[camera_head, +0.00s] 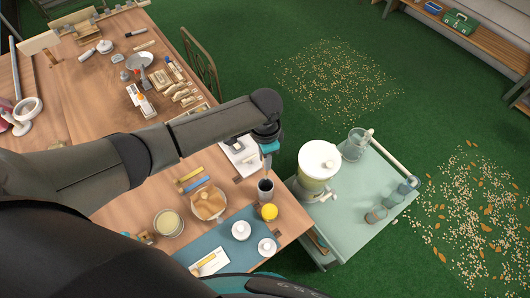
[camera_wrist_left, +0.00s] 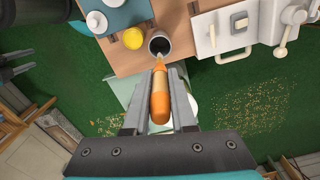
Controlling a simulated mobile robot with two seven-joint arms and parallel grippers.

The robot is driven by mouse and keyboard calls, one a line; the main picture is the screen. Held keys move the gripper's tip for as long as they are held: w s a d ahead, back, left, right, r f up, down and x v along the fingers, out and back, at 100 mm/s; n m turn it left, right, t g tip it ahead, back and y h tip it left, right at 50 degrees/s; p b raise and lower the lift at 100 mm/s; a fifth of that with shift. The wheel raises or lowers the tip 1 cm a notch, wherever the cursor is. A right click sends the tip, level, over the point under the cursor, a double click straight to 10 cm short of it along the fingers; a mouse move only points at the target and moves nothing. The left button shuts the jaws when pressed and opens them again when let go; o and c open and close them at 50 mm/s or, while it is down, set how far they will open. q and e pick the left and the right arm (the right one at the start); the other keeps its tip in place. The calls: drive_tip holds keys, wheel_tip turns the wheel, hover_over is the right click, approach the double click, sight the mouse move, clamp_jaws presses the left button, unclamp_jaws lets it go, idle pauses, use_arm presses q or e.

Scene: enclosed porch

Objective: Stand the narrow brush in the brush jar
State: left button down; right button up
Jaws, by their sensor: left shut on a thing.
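My left gripper (camera_head: 268,150) is above the near right corner of the wooden table, shut on the narrow brush. In the left wrist view the brush's orange handle (camera_wrist_left: 160,98) lies between the fingers (camera_wrist_left: 160,88), with its far end pointing at the brush jar. The dark brush jar (camera_head: 265,191) stands upright on the table below the gripper. Its open mouth also shows in the left wrist view (camera_wrist_left: 159,45). The brush end overlaps the jar's mouth there; I cannot tell whether it is inside. Dark parts at the left wrist view's upper left may be my right gripper (camera_wrist_left: 22,62).
A yellow-lidded pot (camera_head: 269,212) stands close beside the jar. White pots (camera_head: 241,230) stand on a blue mat (camera_head: 214,243).

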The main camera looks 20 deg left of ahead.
use_arm(q)
drive_tip(key=b, duration=0.5)
hover_over(265, 178)
drive_tip(key=shift+w+a+f, duration=0.1)
drive_tip(key=shift+f, duration=2)
drive_tip(key=shift+f+b, duration=2.1)
drive_tip(key=shift+f, duration=1.55)
unclamp_jaws()
drive_tip(key=shift+r+p, duration=3.55)
drive_tip(key=shift+p, duration=0.45)
